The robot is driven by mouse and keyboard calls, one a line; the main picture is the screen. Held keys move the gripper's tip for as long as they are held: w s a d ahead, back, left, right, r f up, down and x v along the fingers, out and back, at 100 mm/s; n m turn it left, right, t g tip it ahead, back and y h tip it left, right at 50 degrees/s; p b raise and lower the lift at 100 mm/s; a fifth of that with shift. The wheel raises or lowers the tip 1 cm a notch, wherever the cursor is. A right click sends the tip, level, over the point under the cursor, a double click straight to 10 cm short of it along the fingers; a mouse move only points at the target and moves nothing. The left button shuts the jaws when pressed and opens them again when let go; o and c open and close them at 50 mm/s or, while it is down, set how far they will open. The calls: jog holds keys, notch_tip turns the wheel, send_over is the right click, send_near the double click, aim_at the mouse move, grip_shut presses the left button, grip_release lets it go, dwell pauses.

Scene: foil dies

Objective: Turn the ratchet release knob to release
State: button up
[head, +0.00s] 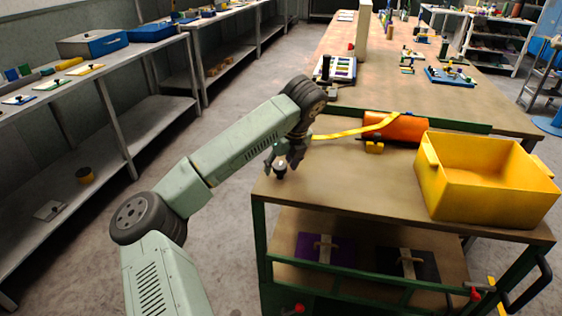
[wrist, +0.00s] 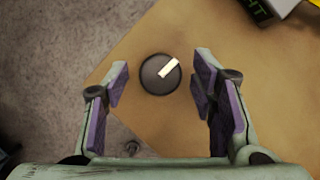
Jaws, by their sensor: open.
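The ratchet release knob (wrist: 158,76) is a dark round dial with a pale pointer bar, seen from above in the wrist view near a corner of the table. Its pointer slants toward the upper right. My gripper (wrist: 160,82) is open, with one purple-padded finger on each side of the knob and a visible gap on both sides in that view. In the head view the knob (head: 280,171) is small at the table's near left corner. My gripper (head: 282,160) is right above or around it there. The exact height of the fingertips is unclear.
A yellow strap (head: 350,131) runs from near my wrist to an orange cylinder (head: 395,128) on the table. A yellow bin (head: 490,195) stands at the right. A small yellow block (head: 374,147) sits before the cylinder. The tabletop (head: 350,185) between knob and bin is clear.

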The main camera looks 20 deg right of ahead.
jog(key=shift+c, duration=0.2)
jog(key=c, duration=1.1)
